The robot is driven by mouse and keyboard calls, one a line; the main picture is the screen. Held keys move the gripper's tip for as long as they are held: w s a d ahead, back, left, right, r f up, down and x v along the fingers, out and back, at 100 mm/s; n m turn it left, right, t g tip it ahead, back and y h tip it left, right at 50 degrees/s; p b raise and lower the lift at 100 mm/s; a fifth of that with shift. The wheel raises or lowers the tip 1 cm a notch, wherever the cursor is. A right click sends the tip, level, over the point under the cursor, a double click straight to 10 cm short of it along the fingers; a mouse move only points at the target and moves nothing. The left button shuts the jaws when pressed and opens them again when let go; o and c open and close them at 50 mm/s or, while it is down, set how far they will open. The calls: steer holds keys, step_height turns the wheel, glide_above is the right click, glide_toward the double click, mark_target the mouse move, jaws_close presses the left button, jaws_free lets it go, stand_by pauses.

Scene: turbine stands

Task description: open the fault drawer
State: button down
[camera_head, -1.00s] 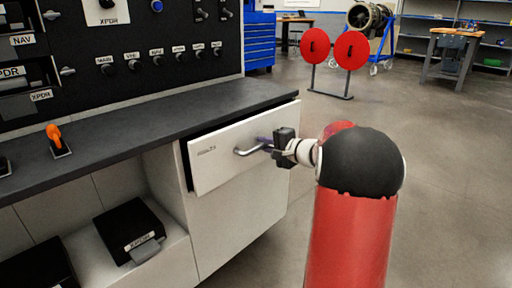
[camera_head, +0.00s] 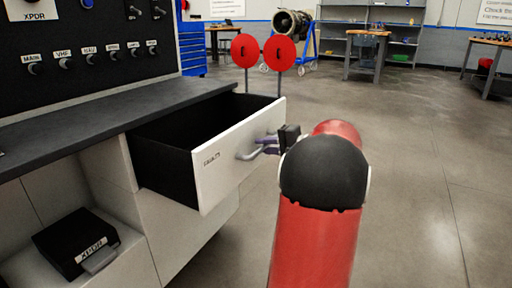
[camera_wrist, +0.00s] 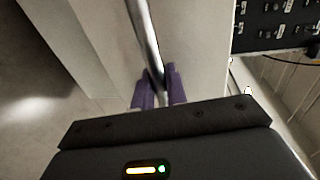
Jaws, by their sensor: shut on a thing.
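The fault drawer (camera_head: 215,172) has a white front marked with dark lettering. It stands pulled well out of the cabinet, and its dark inside shows empty where visible. Its metal bar handle (camera_head: 248,154) is on the front. My gripper (camera_head: 270,146) is at the handle in the head view. In the wrist view its purple fingers (camera_wrist: 158,90) are closed around the handle bar (camera_wrist: 146,42), one on each side.
The dark counter (camera_head: 110,105) runs above the cabinet, below a black switch panel (camera_head: 90,55). A black box labelled XPDR (camera_head: 75,243) sits on the low shelf at left. Two red discs on a stand (camera_head: 263,52) are farther back. The floor at right is clear.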

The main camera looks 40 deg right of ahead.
stand_by(0.3)
steer(key=c, duration=1.5)
jaws_free()
steer(key=v, duration=0.8)
steer(key=shift+p, duration=0.35)
